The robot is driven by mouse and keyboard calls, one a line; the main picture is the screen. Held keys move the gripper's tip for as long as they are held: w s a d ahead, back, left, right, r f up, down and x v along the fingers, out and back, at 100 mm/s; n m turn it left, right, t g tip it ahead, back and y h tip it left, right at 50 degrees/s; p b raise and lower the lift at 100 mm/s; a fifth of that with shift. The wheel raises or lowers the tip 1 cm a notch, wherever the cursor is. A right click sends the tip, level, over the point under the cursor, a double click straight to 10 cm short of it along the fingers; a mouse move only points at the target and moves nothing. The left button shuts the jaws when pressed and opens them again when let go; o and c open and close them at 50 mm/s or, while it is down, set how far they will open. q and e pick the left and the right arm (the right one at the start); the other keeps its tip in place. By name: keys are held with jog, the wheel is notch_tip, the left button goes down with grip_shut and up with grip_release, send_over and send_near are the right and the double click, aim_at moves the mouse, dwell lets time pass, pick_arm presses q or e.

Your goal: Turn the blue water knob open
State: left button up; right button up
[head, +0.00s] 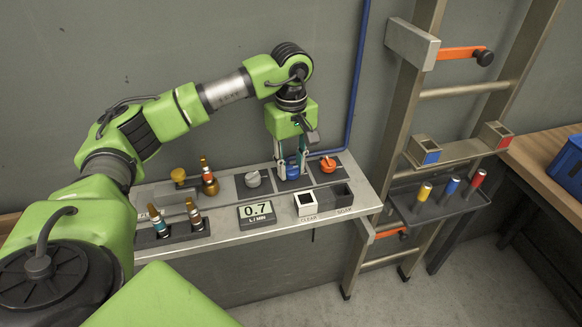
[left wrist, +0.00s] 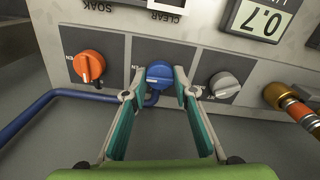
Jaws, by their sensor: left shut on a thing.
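The blue water knob (head: 293,172) sits on a dark plate on the shelf panel, between a grey knob and an orange knob. In the left wrist view the blue knob (left wrist: 160,75) shows between my fingertips. My left gripper (head: 292,168) points down over it, with one finger at each side, and is shut on it; it also shows in the left wrist view (left wrist: 160,92). The lower part of the knob is partly hidden by the fingers. My right gripper is in neither view.
The orange knob (head: 328,164) and grey knob (head: 253,179) stand close on either side. A display (head: 257,213) reads 0.7 L/MIN. Brass nozzles (head: 209,182) stand left. A blue pipe (head: 356,80) runs down the wall; a ladder rack (head: 410,100) stands right.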

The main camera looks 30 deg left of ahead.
aim_at(291, 167)
pick_arm(q)
jog(key=shift+m, duration=0.4)
jog(key=o, duration=1.1)
notch_tip(291, 167, up, 12)
dwell(0.6)
